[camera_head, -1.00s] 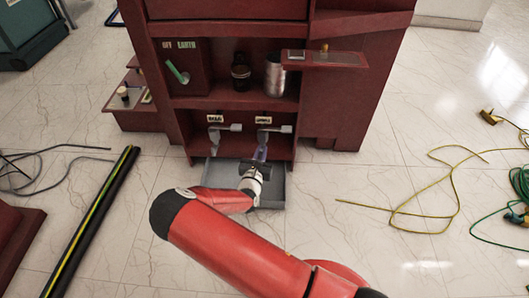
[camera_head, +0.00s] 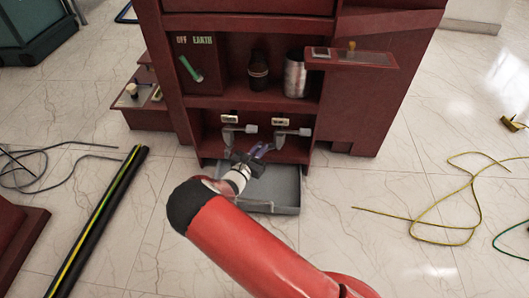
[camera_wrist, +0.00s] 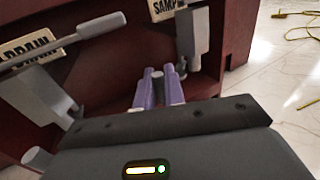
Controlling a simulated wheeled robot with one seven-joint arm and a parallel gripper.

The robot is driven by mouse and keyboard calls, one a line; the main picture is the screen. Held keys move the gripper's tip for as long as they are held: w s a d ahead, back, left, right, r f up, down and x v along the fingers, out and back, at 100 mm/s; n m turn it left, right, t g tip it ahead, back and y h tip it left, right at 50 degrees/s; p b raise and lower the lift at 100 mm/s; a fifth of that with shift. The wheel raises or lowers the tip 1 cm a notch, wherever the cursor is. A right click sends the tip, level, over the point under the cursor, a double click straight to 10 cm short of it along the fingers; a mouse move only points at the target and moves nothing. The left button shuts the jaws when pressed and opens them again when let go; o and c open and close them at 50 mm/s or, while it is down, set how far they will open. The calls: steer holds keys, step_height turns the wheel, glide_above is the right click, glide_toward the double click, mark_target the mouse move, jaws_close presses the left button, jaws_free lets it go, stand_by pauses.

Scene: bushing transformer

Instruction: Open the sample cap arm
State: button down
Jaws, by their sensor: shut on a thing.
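The sample cap arm (camera_head: 293,132) is the right of two grey valve fittings in the lower bay of the dark red cabinet. It shows close up in the wrist view (camera_wrist: 193,35), just right of my fingers, under a partly cut-off label reading "SAMP". My gripper (camera_head: 260,150) reaches into the bay from the front, below and left of this fitting. Its purple fingers (camera_wrist: 158,87) are close together, shut on the lower part of the sample cap arm. The gripped spot is largely hidden between the fingers.
The similar drain fitting (camera_head: 238,130) is left of the sample one. A grey tray (camera_head: 285,205) lies below on the floor. A bottle (camera_head: 258,70) and a metal cylinder (camera_head: 295,75) stand on the shelf above, beside a protruding red ledge (camera_head: 350,58).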

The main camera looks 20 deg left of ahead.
steer(key=shift+w+a+b, duration=0.3)
steer(key=shift+w+a, duration=0.2)
steer(key=shift+a, duration=0.15)
steer(key=c, duration=1.6)
jaws_free()
steer(key=p+v, duration=0.1)
steer(key=v, duration=0.6)
steer(key=shift+s+a, duration=0.1)
steer(key=shift+s, duration=0.25)
